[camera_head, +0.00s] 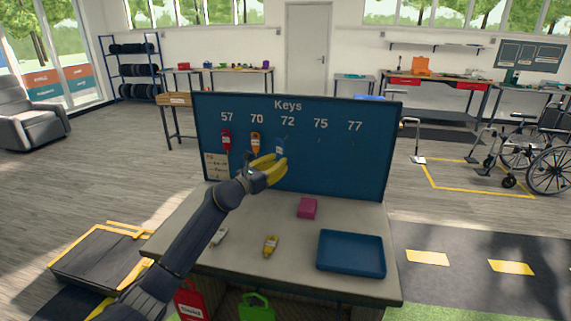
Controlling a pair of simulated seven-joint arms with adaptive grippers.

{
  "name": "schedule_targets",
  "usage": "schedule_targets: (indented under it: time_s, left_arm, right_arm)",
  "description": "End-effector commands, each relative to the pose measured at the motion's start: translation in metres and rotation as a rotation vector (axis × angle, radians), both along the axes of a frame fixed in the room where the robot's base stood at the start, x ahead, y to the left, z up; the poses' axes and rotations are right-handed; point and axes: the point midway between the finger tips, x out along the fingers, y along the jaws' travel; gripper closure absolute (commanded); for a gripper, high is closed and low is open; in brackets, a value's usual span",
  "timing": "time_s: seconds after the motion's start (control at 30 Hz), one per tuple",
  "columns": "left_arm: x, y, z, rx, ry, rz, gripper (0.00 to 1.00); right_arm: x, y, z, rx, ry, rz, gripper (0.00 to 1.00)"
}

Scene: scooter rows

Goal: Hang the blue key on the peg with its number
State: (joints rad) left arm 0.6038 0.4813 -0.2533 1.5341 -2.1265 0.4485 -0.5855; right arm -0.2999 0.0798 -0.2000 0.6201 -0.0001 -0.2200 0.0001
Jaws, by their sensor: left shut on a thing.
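The blue key (280,145) is at the dark blue key board (340,175), just below the number 72. My left gripper (281,158) is shut on its lower part, right in front of the board. Whether the key's hole is around the peg under 72 cannot be told; the key hides that peg. The key's own number is too small to read. A red key (227,140) hangs under 57 and an orange key (256,142) under 70. The spots under 75 (319,141) and 77 (354,142) hold no key. My right gripper is out of view.
On the table (190,255) lie a yellow key (271,246), a pale key (219,237), a pink block (307,208) and an empty blue tray (351,271). A paper note (215,167) is on the board's lower left.

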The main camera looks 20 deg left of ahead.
Motion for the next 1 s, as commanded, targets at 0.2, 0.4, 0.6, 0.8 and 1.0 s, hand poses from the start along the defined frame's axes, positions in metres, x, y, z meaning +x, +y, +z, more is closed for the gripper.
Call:
schedule_targets:
  time_s: [0.2,0.4,0.6,0.8,1.0]
  left_arm:
    - [0.009,0.001,-0.001,-0.001,0.000,0.000,0.94]
    - [0.019,0.002,-0.002,0.000,0.001,0.000,0.94]
    - [0.029,0.002,-0.002,0.000,0.001,0.000,0.94]
    - [0.039,0.003,-0.003,-0.001,0.002,-0.001,0.94]
    - [0.049,0.005,-0.005,0.000,0.002,0.001,0.94]
  right_arm:
    - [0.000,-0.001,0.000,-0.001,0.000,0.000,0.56]
    - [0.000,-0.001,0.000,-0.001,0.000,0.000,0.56]
    - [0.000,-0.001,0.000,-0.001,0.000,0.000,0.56]
    - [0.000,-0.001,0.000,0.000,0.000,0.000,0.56]
    - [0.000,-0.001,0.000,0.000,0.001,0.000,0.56]
